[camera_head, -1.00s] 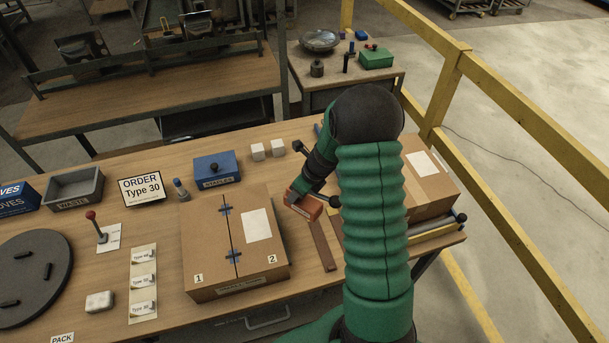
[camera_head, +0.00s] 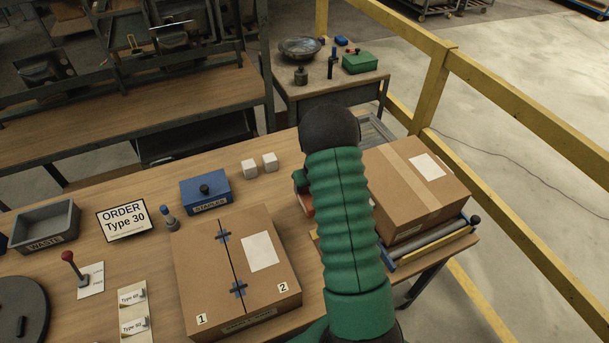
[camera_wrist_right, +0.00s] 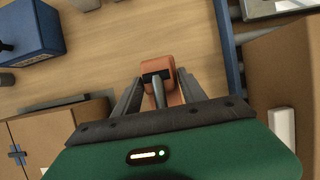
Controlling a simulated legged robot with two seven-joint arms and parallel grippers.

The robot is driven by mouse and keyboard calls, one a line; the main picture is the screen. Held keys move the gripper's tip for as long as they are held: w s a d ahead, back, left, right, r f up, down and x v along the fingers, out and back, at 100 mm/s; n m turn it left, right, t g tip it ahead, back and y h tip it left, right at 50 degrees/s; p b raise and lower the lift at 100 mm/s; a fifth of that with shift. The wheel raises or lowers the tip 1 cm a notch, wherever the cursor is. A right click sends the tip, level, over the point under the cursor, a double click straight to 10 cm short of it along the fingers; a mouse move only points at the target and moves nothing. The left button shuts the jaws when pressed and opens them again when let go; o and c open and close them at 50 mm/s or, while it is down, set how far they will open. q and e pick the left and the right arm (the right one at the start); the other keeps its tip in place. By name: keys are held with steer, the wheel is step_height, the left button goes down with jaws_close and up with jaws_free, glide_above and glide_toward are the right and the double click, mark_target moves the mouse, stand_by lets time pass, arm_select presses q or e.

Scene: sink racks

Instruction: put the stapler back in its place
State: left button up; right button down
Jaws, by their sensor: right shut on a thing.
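An orange-red stapler (camera_wrist_right: 158,64) is between the fingers of my right gripper (camera_wrist_right: 157,88) in the right wrist view. The gripper is shut on it, above the wooden table. In the head view only a sliver of the stapler (camera_head: 307,204) shows beside my green arm, which hides most of the gripper. A blue block labelled STAPLER (camera_head: 218,190), with a dark knob on top, stands left of the gripper, behind the large carton. It also shows at the upper left of the right wrist view (camera_wrist_right: 28,38). My left gripper is not in view.
A taped carton (camera_head: 205,262) lies left of my arm. Another carton (camera_head: 425,195) stands on a roller rack at the right. An order sign (camera_head: 122,220) and a grey waste bin (camera_head: 45,228) stand at the left.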

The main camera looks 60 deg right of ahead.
steer(key=w+d+f, duration=0.1)
steer(key=d, duration=0.1)
steer(key=w+d+f+p, duration=0.1)
steer(key=w+d, duration=0.1)
steer(key=w+d+f+p, duration=0.1)
steer(key=w+d+f, duration=0.1)
steer(key=d, duration=0.1)
steer(key=shift+w, duration=0.2)
steer(key=shift+w+d+f, duration=0.1)
steer(key=shift+f, duration=0.15)
steer(key=c, duration=0.7)
jaws_free()
steer(key=shift+o, duration=0.2)
steer(key=shift+r, duration=0.1)
